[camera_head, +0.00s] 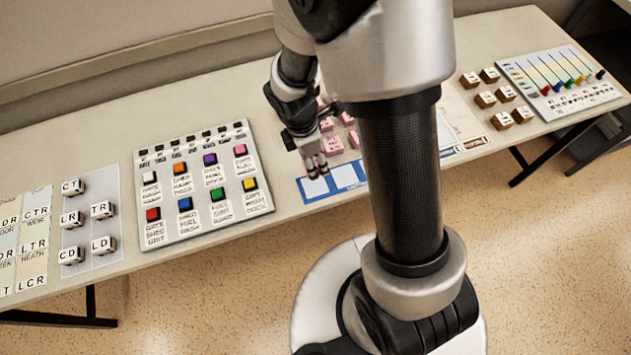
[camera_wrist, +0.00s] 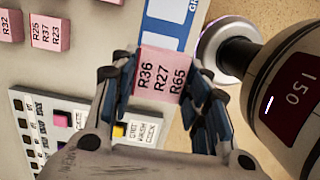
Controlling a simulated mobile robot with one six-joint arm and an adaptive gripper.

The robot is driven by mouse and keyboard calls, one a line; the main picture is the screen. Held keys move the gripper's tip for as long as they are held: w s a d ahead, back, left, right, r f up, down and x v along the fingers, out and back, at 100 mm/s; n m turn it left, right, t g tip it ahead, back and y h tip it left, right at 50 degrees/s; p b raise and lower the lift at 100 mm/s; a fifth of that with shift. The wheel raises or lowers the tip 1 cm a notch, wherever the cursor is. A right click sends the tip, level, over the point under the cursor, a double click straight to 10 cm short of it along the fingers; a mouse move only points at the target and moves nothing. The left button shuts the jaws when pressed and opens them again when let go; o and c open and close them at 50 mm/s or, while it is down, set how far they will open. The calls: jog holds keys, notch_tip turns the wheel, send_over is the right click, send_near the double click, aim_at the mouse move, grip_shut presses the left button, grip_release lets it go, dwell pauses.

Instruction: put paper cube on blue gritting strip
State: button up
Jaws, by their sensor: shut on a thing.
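My gripper (camera_head: 314,166) is shut on a pink cube (camera_wrist: 158,77) marked R36 R27 R65 in the wrist view. The cube sits between the two fingertips with its marked face toward the wrist camera. The blue strip (camera_head: 347,179) with white squares lies at the table's front edge, partly hidden by my arm in the head view. It also shows in the wrist view (camera_wrist: 149,31), just beyond the held cube. I cannot tell how high the cube is above the table.
Other pink cubes (camera_head: 332,145) lie behind the strip. A board of coloured buttons (camera_head: 201,188) lies left of my gripper, with white lettered cubes (camera_head: 102,209) further left. Brown cubes (camera_head: 487,99) and a slider panel (camera_head: 560,81) are at the right.

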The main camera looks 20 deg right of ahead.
aim_at(316, 185)
notch_tip(316, 185, down, 10)
jog(key=b, duration=0.4)
jog(key=shift+f, duration=0.15)
jog(key=o, duration=1.1)
jog(key=shift+c, duration=0.2)
